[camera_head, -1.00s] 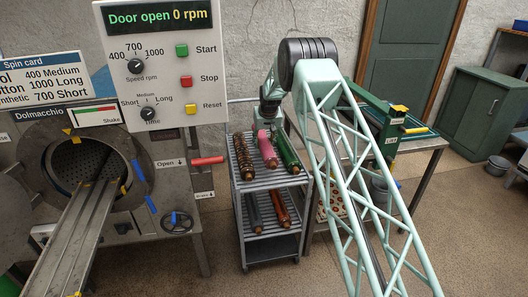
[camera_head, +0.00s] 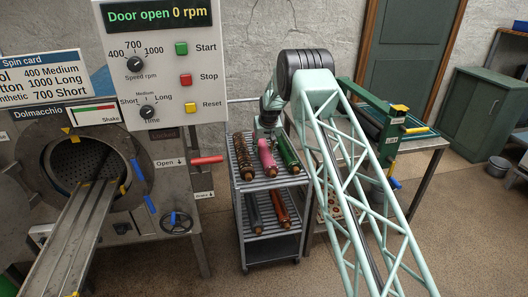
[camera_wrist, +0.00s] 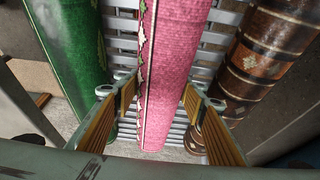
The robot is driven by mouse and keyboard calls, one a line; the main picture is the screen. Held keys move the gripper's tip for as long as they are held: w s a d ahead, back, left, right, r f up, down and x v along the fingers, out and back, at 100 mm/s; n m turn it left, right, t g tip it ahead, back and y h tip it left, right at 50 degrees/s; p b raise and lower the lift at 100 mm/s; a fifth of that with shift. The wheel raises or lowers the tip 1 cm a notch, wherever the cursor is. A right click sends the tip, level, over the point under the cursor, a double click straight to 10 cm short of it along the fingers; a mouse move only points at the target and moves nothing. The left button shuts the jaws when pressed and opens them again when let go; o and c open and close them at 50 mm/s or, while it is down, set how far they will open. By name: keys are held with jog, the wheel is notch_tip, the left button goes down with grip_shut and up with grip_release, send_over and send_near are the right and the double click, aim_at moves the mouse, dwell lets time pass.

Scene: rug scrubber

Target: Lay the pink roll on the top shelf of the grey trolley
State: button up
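The pink roll (camera_head: 267,158) is at the top shelf (camera_head: 268,183) of the grey trolley, between a brown banded roll (camera_head: 243,158) and a green roll (camera_head: 288,150). My gripper (camera_head: 266,134) is over its far part. In the wrist view the pink roll (camera_wrist: 168,75) runs lengthwise between the two fingers of my gripper (camera_wrist: 160,100). The green roll (camera_wrist: 78,45) is left and the brown roll (camera_wrist: 262,55) right, apart from the fingers. The roll's underside is hidden, so its contact with the shelf cannot be told.
The lower shelf holds a dark roll (camera_head: 254,213) and an orange-brown roll (camera_head: 280,208). A washing machine with an open drum (camera_head: 85,165) and a ramp (camera_head: 80,225) stands left. A table with a green press (camera_head: 385,125) stands right. Floor in front is clear.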

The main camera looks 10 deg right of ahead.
jog(key=o, duration=0.5)
jog(key=shift+c, duration=0.2)
jog(key=shift+r, duration=0.1)
jog(key=shift+p+v, duration=1.05)
jog(key=shift+v, duration=4.9)
jog(key=shift+s+r, duration=0.1)
